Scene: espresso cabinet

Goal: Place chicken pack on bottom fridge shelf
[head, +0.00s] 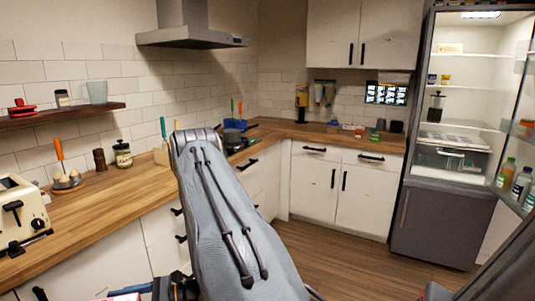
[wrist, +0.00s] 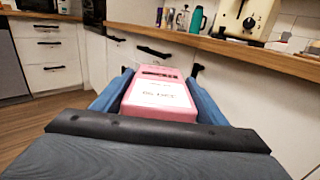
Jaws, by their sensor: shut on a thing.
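In the wrist view my gripper (wrist: 160,88) is shut on a pink pack with a pale label (wrist: 158,95), the chicken pack. Its blue fingers press on both sides of it. In the head view only a pink and white edge of the pack (head: 124,297) shows at the bottom left, beside my dark gripper parts. The fridge (head: 440,215) stands at the far right with its upper door open. Its lower shelf (head: 455,132) holds a flat pale tray-like item, above a clear drawer (head: 450,160). The fridge is far from my gripper.
A wooden counter (head: 95,215) with a toaster (head: 22,215) runs along the left. White cabinets (head: 340,195) fill the back corner. The open fridge door (head: 517,150) carries bottles and juts out at the right. The wooden floor (head: 340,260) before the fridge is clear.

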